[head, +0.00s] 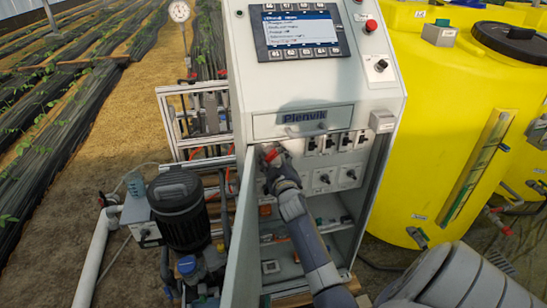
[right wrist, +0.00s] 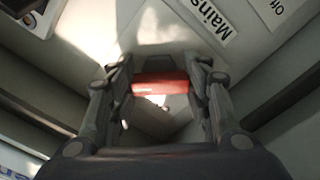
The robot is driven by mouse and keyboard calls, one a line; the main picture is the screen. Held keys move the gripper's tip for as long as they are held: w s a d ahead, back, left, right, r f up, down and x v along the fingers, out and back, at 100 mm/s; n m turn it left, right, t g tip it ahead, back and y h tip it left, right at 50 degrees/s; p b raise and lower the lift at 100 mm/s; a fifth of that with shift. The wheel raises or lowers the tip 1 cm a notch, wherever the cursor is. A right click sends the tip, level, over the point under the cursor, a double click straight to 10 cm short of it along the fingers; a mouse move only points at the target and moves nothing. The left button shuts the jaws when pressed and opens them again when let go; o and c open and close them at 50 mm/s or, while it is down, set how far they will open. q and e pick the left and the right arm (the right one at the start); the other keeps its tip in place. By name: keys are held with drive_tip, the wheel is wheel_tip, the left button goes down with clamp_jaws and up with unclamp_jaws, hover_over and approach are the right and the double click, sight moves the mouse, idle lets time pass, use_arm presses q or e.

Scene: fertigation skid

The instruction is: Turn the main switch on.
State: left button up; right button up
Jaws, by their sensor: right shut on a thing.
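The main switch (right wrist: 160,84) shows in the right wrist view as a red handle lying across between my fingers. A label reading "Mains" (right wrist: 212,19) is beside it, with a tag reading "Off" (right wrist: 277,9) further right. In the head view the red of the switch (head: 271,155) shows at the upper left inside the open cabinet. My right gripper (head: 274,165) reaches into the cabinet and is shut on the switch handle; its fingers (right wrist: 160,88) flank the handle on both sides. Part of the switch is hidden by the gripper. My left gripper is not in view.
The control cabinet (head: 258,90) has a display (head: 300,27) on top and an open door (head: 240,240) left of my arm. Several small switches (head: 328,143) sit right of the gripper. A black pump motor (head: 178,205) stands left, and a yellow tank (head: 440,110) right.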

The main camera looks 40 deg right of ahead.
drive_tip(key=o, duration=1.1)
drive_tip(key=shift+s+a, duration=0.1)
drive_tip(key=v, duration=1.1)
drive_tip(key=shift+s+a, duration=0.15)
drive_tip(key=shift+s, duration=0.2)
